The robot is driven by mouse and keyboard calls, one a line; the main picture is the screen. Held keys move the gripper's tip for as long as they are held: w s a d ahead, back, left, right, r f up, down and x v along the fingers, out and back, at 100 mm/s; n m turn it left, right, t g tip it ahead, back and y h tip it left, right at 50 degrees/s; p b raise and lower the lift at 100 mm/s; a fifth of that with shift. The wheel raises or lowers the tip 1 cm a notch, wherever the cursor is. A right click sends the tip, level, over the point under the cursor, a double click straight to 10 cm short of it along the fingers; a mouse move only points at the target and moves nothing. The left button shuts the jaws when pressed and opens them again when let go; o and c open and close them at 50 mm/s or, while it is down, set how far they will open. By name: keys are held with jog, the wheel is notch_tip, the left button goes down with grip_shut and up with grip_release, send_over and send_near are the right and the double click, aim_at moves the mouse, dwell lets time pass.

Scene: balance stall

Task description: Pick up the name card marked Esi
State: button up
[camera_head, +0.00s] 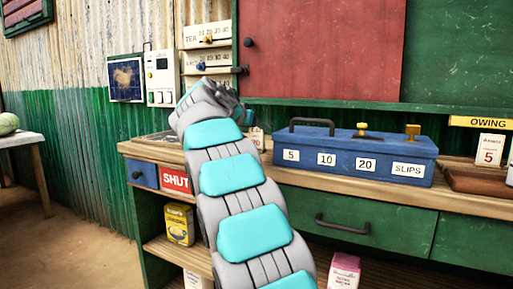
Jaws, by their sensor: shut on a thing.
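My gripper (240,114) is at the end of my grey and turquoise arm, low over the counter and left of the blue box. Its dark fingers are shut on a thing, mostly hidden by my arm. A small pale card (257,138) shows just below the fingertips, partly behind my arm. It appears to be the held thing, but its marking is too small to read. I cannot tell whether it touches the counter.
A blue box (345,155) with a handle and number labels stands on the wooden counter (310,181). At right are an "OWING" sign (482,122), a card marked 5 (489,150) and a brown tray (475,182). A red "SHUT" sign (174,181) is at left.

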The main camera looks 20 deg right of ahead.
grip_shut()
jog(key=shift+r, duration=0.1)
dwell(0.5)
